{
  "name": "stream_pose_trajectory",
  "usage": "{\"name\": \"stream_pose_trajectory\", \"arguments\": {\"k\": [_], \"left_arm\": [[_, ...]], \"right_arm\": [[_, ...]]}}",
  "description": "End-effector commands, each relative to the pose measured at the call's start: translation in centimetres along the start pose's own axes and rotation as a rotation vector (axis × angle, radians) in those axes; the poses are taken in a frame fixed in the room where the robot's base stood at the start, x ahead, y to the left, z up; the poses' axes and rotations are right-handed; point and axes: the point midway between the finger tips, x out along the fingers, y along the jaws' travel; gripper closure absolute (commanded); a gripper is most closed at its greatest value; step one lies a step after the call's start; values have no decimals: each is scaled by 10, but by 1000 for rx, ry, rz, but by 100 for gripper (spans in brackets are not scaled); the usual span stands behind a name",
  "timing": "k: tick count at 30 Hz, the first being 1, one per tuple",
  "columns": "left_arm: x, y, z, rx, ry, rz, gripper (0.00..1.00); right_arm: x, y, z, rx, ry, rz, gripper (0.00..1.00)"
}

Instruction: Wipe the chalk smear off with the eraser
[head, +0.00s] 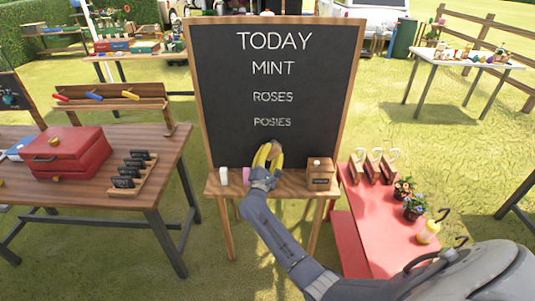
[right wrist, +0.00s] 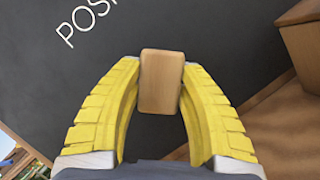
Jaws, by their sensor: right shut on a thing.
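A framed blackboard (head: 225,90) stands in the middle of the head view, with TODAY, MINT, ROSES and POSIES in white. POSIES (head: 272,122) looks rough and blurred; I cannot make out a separate chalk smear. My right gripper (head: 269,150), with yellow fingers, is at the lower part of the board, below POSIES. In the right wrist view its fingers are shut on a wooden-backed block, the eraser (right wrist: 161,82). The dark board fills the background there; I cannot tell whether the eraser touches it. My left gripper is not in view.
The board's ledge (head: 285,186) holds a white piece (head: 224,176), a pink piece (head: 248,173) and a wooden box (head: 320,174). A red bench (head: 375,225) with flowerpots stands right. A brown table with a red case (head: 66,153) stands left.

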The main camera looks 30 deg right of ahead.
Motion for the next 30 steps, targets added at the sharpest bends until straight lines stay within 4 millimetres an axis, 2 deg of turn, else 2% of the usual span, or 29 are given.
{"name": "stream_pose_trajectory", "arguments": {"k": [6,17,30], "left_arm": [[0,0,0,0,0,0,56],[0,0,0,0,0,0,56],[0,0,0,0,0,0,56]], "right_arm": [[4,-12,12,0,-2,0,93],[7,-20,19,1,-1,-1,94],[17,-40,36,0,-2,-1,93]]}}
